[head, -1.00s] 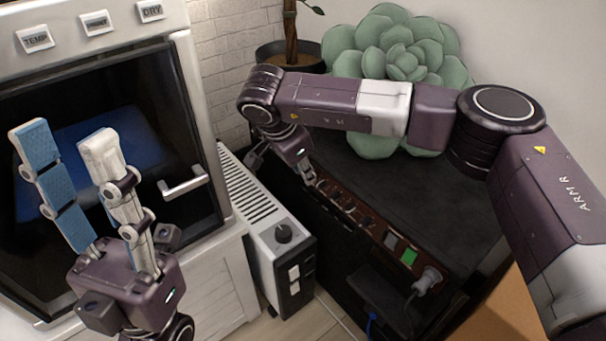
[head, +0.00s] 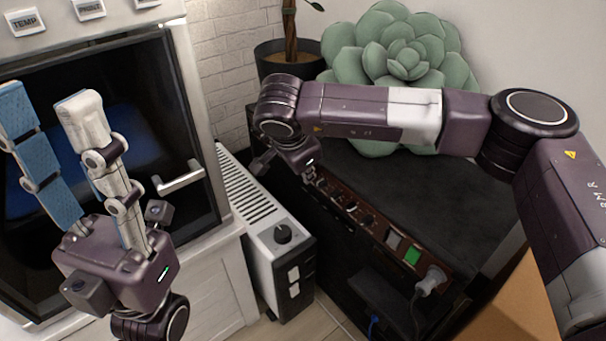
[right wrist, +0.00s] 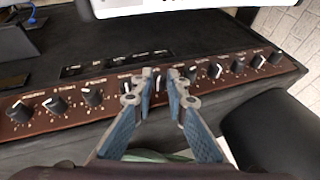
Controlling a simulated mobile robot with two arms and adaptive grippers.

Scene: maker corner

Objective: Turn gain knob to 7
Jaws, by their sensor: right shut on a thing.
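The amplifier is a black cabinet (head: 400,185) with a brown control panel (head: 337,192) along its edge. The panel carries a row of dark knobs with pale pointers; it also shows in the right wrist view (right wrist: 60,122). Its lettering is too small to read, so I cannot tell which knob is gain. My right gripper (right wrist: 159,78) is at the middle of the row, shut on a knob (right wrist: 160,86) that its fingers mostly hide. The right gripper (head: 306,176) is largely hidden by its wrist in the head view. My left gripper (head: 45,98) is open and empty before the oven.
The oven (head: 196,100) with its handle (head: 180,178) stands at the left. A white heater (head: 262,240) with a dial stands between oven and amplifier. A green succulent cushion (head: 390,60) sits behind the amplifier's top. A plug (head: 432,278) is in the panel's near end.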

